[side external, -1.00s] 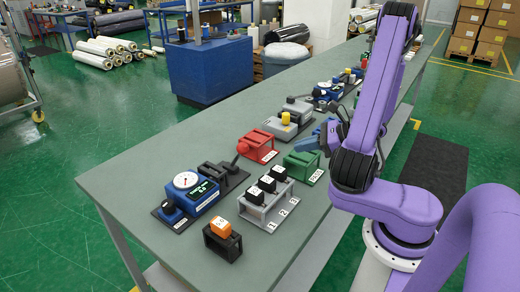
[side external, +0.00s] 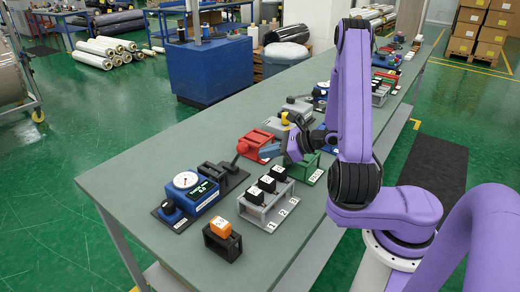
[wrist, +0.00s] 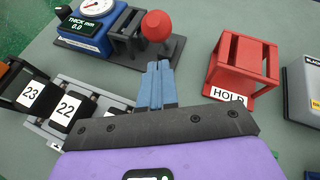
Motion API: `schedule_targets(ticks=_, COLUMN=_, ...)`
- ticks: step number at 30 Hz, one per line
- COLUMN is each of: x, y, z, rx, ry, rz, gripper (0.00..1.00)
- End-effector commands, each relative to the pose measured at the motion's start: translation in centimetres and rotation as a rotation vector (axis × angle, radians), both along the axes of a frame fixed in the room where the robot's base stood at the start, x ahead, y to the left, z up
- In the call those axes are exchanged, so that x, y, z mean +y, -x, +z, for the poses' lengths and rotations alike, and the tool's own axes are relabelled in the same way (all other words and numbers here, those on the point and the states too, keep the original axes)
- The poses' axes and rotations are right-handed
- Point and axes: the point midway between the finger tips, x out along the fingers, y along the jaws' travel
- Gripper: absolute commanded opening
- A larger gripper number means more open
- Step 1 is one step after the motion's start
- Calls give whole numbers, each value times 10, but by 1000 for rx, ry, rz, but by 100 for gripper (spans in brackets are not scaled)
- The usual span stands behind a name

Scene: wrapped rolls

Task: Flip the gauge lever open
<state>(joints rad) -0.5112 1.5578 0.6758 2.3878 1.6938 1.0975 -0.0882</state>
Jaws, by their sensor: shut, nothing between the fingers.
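The gauge (side external: 204,195) is a blue box with a white round dial and a display reading 0.0. It also shows at the top of the wrist view (wrist: 88,30). Beside it on a dark base is a black bracket with the gauge lever, a dark arm ending in a red ball knob (wrist: 156,25); in the side view the lever (side external: 235,161) leans up toward the red block. My gripper (side external: 263,153) is shut and empty, its blue fingers pointing toward the knob. In the wrist view the fingertips (wrist: 158,66) appear just short of the knob, with a small gap.
A red block labelled HOLD (wrist: 240,68) stands right of the fingers. A grey rack with numbered black blocks (side external: 266,200) and a green block (side external: 303,164) are close by. An orange-topped black holder (side external: 222,240) sits at the table's front.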

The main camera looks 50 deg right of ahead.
Motion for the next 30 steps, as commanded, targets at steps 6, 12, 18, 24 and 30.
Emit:
schedule_targets(ticks=6, x=10, y=-18, z=8, rx=-2, ry=1, rz=1, gripper=0)
schedule_targets(ticks=12, x=12, y=-22, z=9, rx=-1, ry=-1, rz=1, gripper=0)
schedule_targets(ticks=18, x=12, y=-22, z=9, rx=-1, ry=0, rz=0, gripper=0)
schedule_targets(ticks=24, x=12, y=-23, z=11, rx=11, ry=1, rz=0, gripper=0)
schedule_targets(ticks=30, x=11, y=-27, z=15, rx=46, ry=1, rz=0, gripper=0)
